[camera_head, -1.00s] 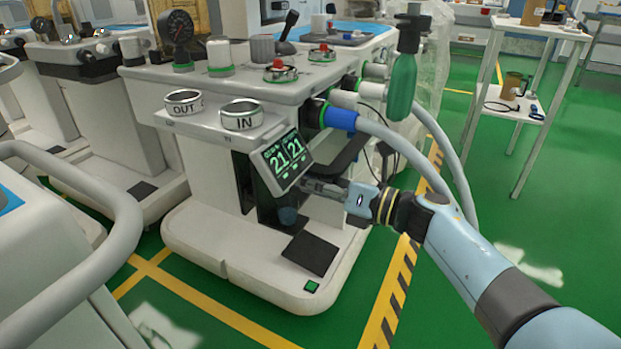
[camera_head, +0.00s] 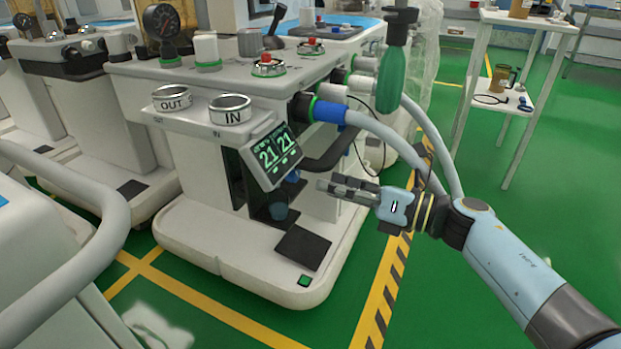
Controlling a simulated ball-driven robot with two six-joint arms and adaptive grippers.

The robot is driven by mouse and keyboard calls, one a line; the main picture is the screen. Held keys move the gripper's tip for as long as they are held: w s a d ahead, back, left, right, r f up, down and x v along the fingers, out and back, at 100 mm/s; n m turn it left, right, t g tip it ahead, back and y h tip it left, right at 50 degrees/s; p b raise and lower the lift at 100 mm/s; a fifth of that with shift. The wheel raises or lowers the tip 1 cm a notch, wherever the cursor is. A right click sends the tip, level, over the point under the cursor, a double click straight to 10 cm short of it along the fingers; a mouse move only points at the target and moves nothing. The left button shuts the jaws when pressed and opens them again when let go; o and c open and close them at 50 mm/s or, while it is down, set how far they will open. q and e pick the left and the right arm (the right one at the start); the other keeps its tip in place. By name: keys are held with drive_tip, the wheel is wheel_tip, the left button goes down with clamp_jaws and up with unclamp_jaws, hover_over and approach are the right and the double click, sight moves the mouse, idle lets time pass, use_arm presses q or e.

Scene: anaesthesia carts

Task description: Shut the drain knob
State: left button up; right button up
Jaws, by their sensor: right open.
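The anaesthesia cart (camera_head: 195,235) stands in the middle, with a tilted screen (camera_head: 272,157) reading 21 and 21. Below and behind the screen are a small blue part (camera_head: 292,176) and a bluish, cup-like part (camera_head: 278,211) in a dark recess. I cannot tell for sure which of these is the drain knob. My right gripper (camera_head: 322,187) comes in from the right and is open and empty. Its fingers point left toward the recess, just right of the blue part and apparently apart from it. My left gripper is out of view.
Thick grey hoses (camera_head: 400,150) with a blue connector (camera_head: 328,112) hang above my right gripper. A green cylinder (camera_head: 391,80) hangs at the cart's right side. A pale curved rail (camera_head: 115,215) fills the near left. The green floor at right is clear up to a white table (camera_head: 512,110).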

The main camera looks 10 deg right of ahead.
drive_tip(key=v, duration=0.5)
